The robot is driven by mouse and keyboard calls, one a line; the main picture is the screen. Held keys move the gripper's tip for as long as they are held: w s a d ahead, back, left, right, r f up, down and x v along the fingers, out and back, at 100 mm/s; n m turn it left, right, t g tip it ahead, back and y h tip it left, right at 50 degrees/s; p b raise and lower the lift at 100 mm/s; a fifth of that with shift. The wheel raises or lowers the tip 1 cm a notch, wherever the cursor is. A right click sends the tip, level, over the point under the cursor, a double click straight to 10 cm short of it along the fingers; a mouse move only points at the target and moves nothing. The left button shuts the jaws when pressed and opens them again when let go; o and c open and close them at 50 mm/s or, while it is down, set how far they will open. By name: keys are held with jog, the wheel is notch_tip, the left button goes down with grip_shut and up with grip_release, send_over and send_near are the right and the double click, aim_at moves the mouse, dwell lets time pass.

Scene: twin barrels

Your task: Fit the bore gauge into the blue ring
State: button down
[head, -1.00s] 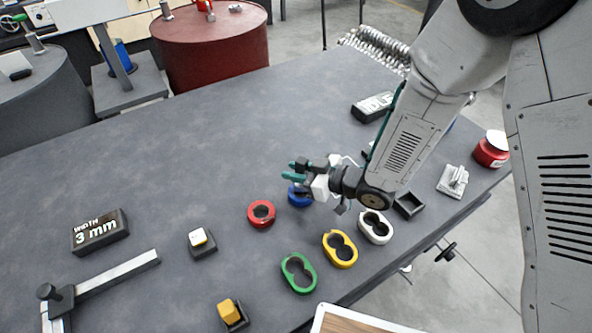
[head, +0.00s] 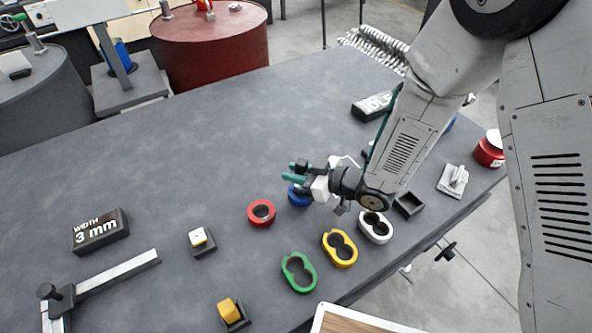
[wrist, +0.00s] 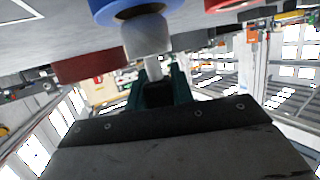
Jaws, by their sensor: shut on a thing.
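The blue ring (head: 299,196) sits on the grey table, partly covered by my gripper in the head view. In the wrist view its blue side (wrist: 112,10) shows at the top edge. My gripper (head: 292,172), with green fingers, is right above or beside the ring. In the wrist view my gripper (wrist: 165,80) is shut on the bore gauge (wrist: 148,36), a pale grey cylinder with a thin stem between the fingers. The gauge's far end overlaps the blue ring there. I cannot tell whether it is inside the bore. The gauge is not clear in the head view.
A red ring (head: 261,213) lies just left of the blue one. A black tray (head: 408,205) is to the right. The table's back left is clear.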

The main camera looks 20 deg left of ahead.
jog(key=shift+f, duration=0.85)
jog(key=shift+f, duration=0.3)
jog(key=shift+f, duration=0.2)
jog(key=c, duration=1.1)
grip_release()
jog(key=shift+f, duration=0.1)
